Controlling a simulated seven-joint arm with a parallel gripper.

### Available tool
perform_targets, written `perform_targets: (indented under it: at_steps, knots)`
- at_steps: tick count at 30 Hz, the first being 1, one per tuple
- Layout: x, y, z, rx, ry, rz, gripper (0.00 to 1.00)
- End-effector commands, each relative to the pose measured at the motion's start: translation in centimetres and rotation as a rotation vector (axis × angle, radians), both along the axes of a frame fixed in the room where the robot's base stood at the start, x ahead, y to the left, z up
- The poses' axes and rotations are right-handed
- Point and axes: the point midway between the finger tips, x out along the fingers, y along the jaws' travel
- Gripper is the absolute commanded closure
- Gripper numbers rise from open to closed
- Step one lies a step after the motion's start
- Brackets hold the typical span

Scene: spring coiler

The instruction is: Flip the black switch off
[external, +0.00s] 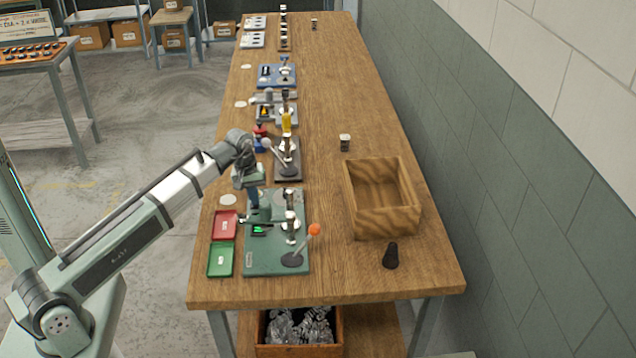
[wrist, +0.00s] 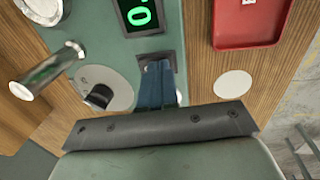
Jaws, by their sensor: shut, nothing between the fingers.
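The green spring coiler plate (external: 262,262) lies on the near part of the bench. My gripper (external: 253,216) points down over its left side, close to the green-lit display (external: 259,229). In the wrist view my blue fingers (wrist: 157,78) are shut together with nothing between them. Their tips are at a dark plate (wrist: 179,61) just below the display (wrist: 140,15). This dark plate may be the base of the black switch. The fingers cover most of it, so its lever and position cannot be told, nor whether the tips touch it.
A red tray (external: 224,225) and a green tray (external: 221,260) lie left of the plate. An orange-knobbed lever (external: 314,229) stands at its right. A black knob (wrist: 100,97) sits beside my fingers.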

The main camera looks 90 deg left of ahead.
Motion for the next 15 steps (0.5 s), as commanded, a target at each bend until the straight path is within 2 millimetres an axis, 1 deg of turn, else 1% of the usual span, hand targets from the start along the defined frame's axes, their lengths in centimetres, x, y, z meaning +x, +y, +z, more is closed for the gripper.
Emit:
perform_targets:
  at_steps: [4,8,11,15]
  knots:
    - [0.0,0.0,0.3,0.001,-0.001,0.0,1.0]
    - [-0.1,0.1,1.3,0.001,-0.002,0.0,1.0]
    - [-0.3,0.1,2.6,0.002,-0.002,0.0,1.0]
    - [-0.5,0.1,4.8,0.002,-0.002,0.0,1.0]
